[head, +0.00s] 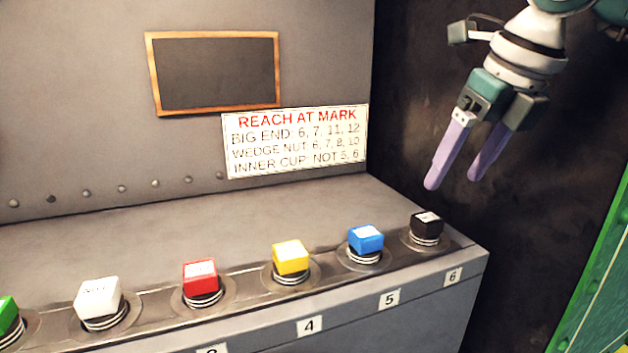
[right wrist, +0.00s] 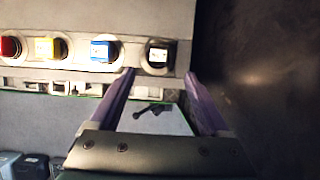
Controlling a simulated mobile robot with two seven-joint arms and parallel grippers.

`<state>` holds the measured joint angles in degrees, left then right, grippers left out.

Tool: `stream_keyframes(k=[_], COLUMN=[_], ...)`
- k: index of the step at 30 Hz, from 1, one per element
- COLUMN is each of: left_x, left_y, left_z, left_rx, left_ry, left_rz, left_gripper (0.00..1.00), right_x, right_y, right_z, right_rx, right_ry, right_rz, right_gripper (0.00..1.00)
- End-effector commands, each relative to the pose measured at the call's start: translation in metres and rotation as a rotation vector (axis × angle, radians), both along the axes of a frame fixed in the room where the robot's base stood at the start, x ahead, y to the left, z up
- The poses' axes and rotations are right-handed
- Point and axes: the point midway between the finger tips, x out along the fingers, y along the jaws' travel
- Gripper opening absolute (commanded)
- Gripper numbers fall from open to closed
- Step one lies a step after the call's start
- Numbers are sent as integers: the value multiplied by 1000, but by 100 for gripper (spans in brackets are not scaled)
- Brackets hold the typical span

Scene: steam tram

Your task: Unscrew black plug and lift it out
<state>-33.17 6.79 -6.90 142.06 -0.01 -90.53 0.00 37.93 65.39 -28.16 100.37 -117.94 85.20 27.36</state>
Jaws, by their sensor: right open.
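The black plug (head: 426,227) has a square head with a pale label on top. It sits upright on a threaded neck in a round collar at the right end of the row, above the number 6 tag. My right gripper (head: 452,184) is open and empty, above the black plug and a little to its right in the head view, apart from it. In the right wrist view the black plug (right wrist: 158,55) lies just beyond the gap between the fingertips (right wrist: 160,75). My left gripper is not in view.
Blue (head: 366,239), yellow (head: 290,257), red (head: 201,277), white (head: 98,297) and green plugs stand left along the grey ledge. A sign (head: 296,140) and framed dark board (head: 217,73) are on the back wall. A green panel (head: 598,275) stands at right.

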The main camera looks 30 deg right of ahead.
Motion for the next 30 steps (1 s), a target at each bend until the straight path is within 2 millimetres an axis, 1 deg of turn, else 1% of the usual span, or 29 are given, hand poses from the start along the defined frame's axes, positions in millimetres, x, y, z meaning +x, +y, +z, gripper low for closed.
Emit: stream_keyframes(k=[1, 7, 12, 15, 20, 27, 29, 30], left_x=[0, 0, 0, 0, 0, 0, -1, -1], left_y=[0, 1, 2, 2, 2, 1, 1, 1], left_z=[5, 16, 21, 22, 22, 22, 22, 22], left_rx=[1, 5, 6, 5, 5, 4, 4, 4], left_ry=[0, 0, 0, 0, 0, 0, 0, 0], left_rz=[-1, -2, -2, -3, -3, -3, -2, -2], left_gripper=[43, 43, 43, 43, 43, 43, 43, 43], right_x=[2, 15, 27, 31, 34, 34, 34, 34], right_y=[1, 1, -1, -1, -2, -2, -2, -2], right_z=[-5, -38, -65, -75, -83, -84, -84, -84], right_rx=[2, 6, 5, 5, 3, 4, 4, 4], right_ry=[4, 5, 2, 0, 0, 0, 0, 0], right_rz=[1, 3, 3, 3, 5, 6, 6, 6], right_gripper=[80, 80, 80, 80, 80, 80, 74, 70])
